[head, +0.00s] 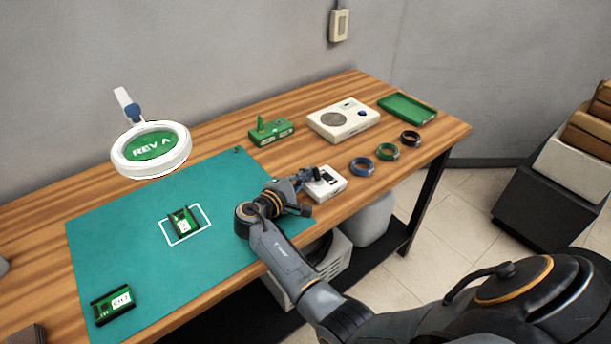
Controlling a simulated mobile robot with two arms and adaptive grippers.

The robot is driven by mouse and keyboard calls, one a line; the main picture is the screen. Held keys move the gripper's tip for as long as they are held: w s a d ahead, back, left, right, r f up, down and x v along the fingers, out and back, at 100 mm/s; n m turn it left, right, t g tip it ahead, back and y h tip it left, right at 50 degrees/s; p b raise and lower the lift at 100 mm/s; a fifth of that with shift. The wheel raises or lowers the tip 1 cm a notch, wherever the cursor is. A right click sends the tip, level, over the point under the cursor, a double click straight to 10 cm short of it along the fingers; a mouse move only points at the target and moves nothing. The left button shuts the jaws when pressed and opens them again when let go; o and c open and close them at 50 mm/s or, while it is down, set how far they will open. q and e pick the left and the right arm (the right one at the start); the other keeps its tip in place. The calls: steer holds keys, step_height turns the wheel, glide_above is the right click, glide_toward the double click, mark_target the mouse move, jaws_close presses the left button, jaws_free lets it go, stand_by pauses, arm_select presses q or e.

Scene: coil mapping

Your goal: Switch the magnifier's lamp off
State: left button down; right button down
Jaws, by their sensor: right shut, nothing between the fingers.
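The magnifier (124,167) stands over the left part of the bench, with a thick white ring around its lens and a white arm with a blue joint. Its lens shows green with the text "REV A". The ring looks bright white, but I cannot tell for sure whether it is lit. My right gripper (314,175) is shut and empty, at the far left edge of a small white box (330,190) with dark markings on top. I cannot tell whether it touches the box. My left gripper is out of view. No lamp switch is clearly recognisable.
A teal mat (110,235) carries a green board (184,222) in a white outline and another board (115,305).

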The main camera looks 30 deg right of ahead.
steer(key=m+b, duration=0.2)
steer(key=s+m+t+h+b, duration=0.1)
steer(key=m+b, duration=0.1)
steer(key=b, duration=0.1)
steer(key=shift+d+b, duration=0.1)
steer(key=shift+b, duration=0.25)
steer(key=shift+s+r+b, duration=0.1)
steer(key=shift+b, duration=0.3)
steer(key=shift+s+r+m+h+b, duration=0.15)
steer(key=shift+s+m+h+b, duration=0.15)
steer(key=shift+m+b, duration=0.35)
steer(key=shift+r, duration=0.2)
steer(key=v, duration=0.7)
steer(key=shift+s+a, duration=0.1)
steer(key=shift+a, duration=0.15)
